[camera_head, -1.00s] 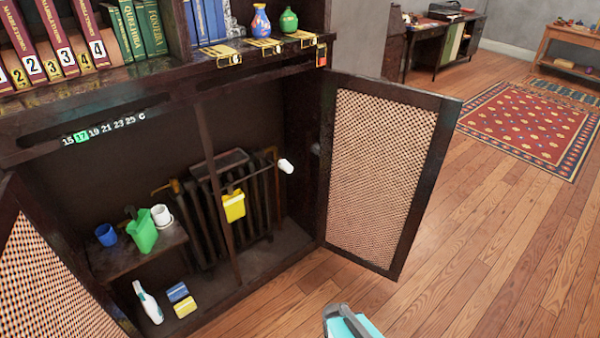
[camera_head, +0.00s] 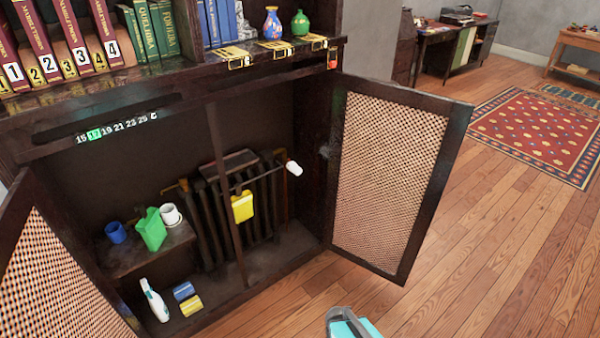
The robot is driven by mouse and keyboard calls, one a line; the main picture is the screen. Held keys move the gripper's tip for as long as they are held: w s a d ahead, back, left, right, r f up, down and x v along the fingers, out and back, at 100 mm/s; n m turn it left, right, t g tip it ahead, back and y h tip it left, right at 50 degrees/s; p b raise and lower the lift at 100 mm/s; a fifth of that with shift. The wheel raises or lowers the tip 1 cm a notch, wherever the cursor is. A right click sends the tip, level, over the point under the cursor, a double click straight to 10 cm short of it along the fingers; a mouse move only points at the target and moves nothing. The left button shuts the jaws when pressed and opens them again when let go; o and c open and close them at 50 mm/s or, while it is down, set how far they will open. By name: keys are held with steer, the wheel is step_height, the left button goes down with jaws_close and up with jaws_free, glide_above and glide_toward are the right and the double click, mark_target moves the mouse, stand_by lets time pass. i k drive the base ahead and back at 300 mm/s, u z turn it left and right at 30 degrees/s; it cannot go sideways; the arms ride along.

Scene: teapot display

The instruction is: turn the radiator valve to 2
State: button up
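The white radiator valve knob (camera_head: 294,168) sits at the upper right end of the dark ribbed radiator (camera_head: 264,205) inside the open cabinet. Its number marks are too small to read. A temperature strip (camera_head: 116,127) on the cabinet frame reads 15 to 25 C, with 17 lit green. A grey and teal end part of my gripper (camera_head: 350,322) shows at the bottom edge, in front of the cabinet and well apart from the valve. Its fingers cannot be made out.
The right mesh door (camera_head: 388,182) stands wide open beside the valve. The left door (camera_head: 50,280) is open too. A thin post (camera_head: 226,190) crosses the radiator, and a yellow container (camera_head: 242,207) hangs there. Wooden floor is clear.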

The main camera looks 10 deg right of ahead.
mark_target(291, 166)
steer(key=u, duration=0.35)
steer(key=k, duration=0.3)
steer(key=u, duration=0.75)
steer(key=i, duration=0.9)
